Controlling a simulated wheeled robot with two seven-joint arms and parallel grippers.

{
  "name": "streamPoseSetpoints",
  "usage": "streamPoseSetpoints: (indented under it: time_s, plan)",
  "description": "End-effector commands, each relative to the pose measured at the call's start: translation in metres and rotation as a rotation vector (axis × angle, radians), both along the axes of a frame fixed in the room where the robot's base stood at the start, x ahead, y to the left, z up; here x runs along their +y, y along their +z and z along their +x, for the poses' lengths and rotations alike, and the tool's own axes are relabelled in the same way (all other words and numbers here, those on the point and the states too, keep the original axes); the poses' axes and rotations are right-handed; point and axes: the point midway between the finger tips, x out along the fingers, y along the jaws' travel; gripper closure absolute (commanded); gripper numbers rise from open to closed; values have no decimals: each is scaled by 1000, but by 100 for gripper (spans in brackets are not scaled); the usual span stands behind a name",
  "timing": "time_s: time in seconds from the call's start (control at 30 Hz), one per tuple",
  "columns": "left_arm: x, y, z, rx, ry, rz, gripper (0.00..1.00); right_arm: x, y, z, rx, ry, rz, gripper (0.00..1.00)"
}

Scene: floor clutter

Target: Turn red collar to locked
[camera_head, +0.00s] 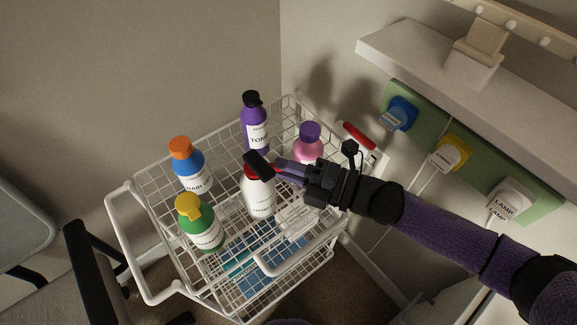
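A white bottle (260,200) with a dark label text stands upright in the white wire basket. It has a black angled head (259,164) on top. A narrow strip of red collar (247,173) shows just under that head; the rest is hidden by the head and my fingers. My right gripper (281,170) comes in from the right, its purple fingers at the right side of the collar. I cannot tell whether they touch it or how far apart they are. My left gripper is not in view.
In the wire basket (158,262) stand a blue bottle with orange cap (189,166), a green bottle with yellow cap (200,222), a purple bottle (255,128) and a pink bottle (309,148). A shelf (430,62) and plugs flank the right wall.

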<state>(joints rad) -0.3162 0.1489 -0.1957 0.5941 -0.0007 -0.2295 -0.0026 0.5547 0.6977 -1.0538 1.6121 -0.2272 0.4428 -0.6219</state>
Motion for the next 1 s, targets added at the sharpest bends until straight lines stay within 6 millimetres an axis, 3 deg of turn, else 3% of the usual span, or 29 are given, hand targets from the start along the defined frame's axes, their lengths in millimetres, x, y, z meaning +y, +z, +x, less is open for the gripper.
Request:
streamPoseSetpoints:
  time_s: [0.3, 0.6, 0.97, 1.0]
  plan:
    - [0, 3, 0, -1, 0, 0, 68, 1, 1, -1, 0, -15, 2, 100]
    - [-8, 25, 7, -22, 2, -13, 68, 4, 3, -13, 3, -220, 4, 100]
    - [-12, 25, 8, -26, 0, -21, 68, 3, 0, -14, 0, -249, -1, 100]
    - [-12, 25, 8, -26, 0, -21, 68, 3, 0, -14, 0, -249, -1, 72]
